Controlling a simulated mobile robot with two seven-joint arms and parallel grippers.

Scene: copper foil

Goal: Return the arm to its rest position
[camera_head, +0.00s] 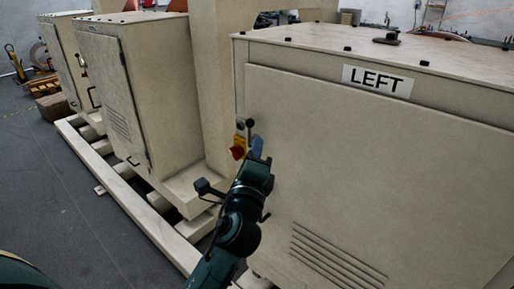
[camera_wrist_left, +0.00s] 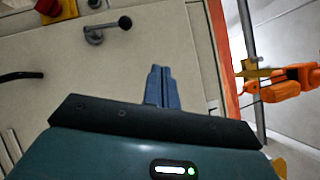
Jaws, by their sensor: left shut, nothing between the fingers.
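My left gripper (camera_head: 258,146) reaches up from the bottom of the head view, in front of the beige cabinet labelled LEFT (camera_head: 390,170). Its narrow blue fingers are together with nothing between them; they also show in the left wrist view (camera_wrist_left: 161,80). Close by on the cabinet is a red and yellow switch (camera_head: 238,150) and a dark lever handle with a round knob (camera_head: 250,123). In the left wrist view the handle (camera_wrist_left: 100,32) is up and left of the fingertips, apart from them. My right gripper is not in view.
More beige cabinets (camera_head: 115,90) stand at the left on a pale base frame (camera_head: 135,205). Grey floor (camera_head: 50,190) at the left is open. In the left wrist view, an orange device (camera_wrist_left: 290,85) on a metal pole is at the right.

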